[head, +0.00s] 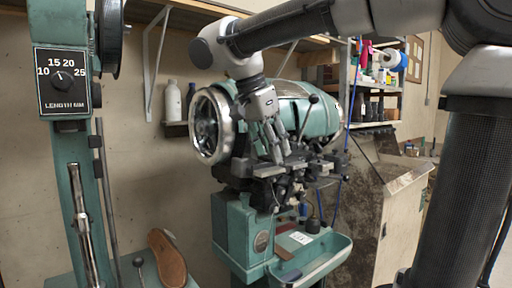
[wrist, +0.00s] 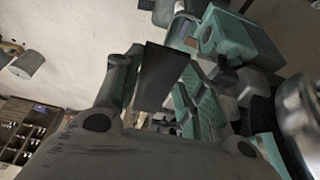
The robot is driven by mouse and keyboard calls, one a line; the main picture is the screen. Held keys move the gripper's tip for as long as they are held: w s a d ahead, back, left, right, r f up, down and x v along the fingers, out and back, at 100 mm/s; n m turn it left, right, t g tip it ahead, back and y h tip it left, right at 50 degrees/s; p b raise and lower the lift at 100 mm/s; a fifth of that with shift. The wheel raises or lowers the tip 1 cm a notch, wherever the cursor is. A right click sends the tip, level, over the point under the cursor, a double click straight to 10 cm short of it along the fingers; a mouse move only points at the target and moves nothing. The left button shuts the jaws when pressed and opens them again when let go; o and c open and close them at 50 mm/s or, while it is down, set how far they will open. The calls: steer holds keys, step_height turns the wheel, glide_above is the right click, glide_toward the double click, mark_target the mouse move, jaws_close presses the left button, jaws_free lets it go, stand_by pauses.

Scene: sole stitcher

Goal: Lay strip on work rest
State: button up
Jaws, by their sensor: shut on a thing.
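My gripper (head: 277,142) is at the front of the green stitching machine (head: 318,110), just above its dark metal work area. In the wrist view a dark, flat, rectangular piece (wrist: 161,76), which looks like the strip, is held at the fingers (wrist: 140,82). The strip cannot be made out in the head view. The dark ledge (head: 268,169) below the fingertips looks like the work rest. I cannot tell whether the strip touches it.
A green tray (head: 325,267) with small brown and dark pieces is below the work area. A brown shoe sole (head: 167,258) stands at lower left, near a green column with a dial (head: 63,80). Bottles (head: 173,101) stand on a wall shelf. A metal cabinet (head: 385,190) is at right.

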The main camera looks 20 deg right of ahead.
glide_above(259, 175)
steer(key=s+a, duration=0.1)
steer(key=shift+a+f, duration=0.1)
steer(key=shift+f, duration=1.15)
steer(key=shift+w+a+f, duration=0.1)
steer(key=shift+w+f, duration=0.05)
steer(key=shift+f, duration=0.4)
steer(key=shift+w+a+f, duration=0.1)
steer(key=shift+w+f, duration=0.05)
steer(key=shift+f, duration=0.35)
steer(key=shift+f, duration=0.1)
steer(key=o, duration=0.9)
steer(key=shift+d, duration=0.1)
steer(key=shift+s+a, duration=0.3)
steer(key=shift+a, duration=0.7)
steer(key=shift+s+a, duration=0.25)
steer(key=shift+a, duration=0.7)
steer(key=shift+o, duration=0.4)
